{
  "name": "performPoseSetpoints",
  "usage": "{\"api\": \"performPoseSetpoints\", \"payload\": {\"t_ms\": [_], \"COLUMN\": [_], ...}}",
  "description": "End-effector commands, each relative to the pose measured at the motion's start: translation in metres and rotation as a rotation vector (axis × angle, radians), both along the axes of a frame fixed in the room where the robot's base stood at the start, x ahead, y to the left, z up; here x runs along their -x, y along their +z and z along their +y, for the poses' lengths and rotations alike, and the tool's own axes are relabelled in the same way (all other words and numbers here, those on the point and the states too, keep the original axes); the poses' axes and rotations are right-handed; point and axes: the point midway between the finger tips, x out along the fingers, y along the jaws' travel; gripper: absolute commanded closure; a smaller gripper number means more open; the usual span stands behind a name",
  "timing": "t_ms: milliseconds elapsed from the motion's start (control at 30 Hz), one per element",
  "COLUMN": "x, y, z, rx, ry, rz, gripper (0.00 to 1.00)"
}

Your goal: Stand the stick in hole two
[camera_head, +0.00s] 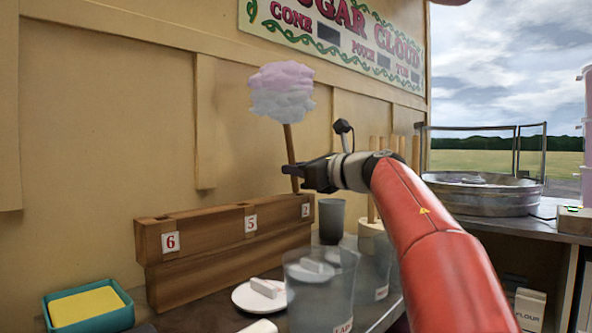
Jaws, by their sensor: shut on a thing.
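The stick (289,142) is a thin wooden stick with a pink and white cloud of candy floss (281,92) on top. My gripper (291,170) is shut on its lower part. The stick stands nearly upright, its top leaning slightly left. The wooden rack (205,258) runs along the wall, with number cards 6 (170,242), 5 (250,223) and 2 (305,210). The stick's lower end shows at the rack's top edge, just left of card 2. I cannot tell whether it is in the hole or above it. The hole there is not clearly visible.
A grey cup (331,220) stands right of the rack's end. In front are a clear labelled tub (322,295) and a white plate (245,300). A teal tray with a yellow sponge (85,303) is front left. A metal basin (482,197) is at right.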

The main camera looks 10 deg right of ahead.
Motion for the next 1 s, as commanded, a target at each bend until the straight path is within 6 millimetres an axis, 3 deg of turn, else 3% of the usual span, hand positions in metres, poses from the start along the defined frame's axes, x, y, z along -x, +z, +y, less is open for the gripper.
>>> {"api": "performPoseSetpoints", "payload": {"t_ms": [567, 1000], "x": [0.000, 0.000], "y": [-0.001, -0.013], "z": [0.000, 0.000], "rx": [0.000, 0.000], "ry": [0.000, 0.000], "rz": [0.000, 0.000], "gripper": [1.00, 1.00]}}
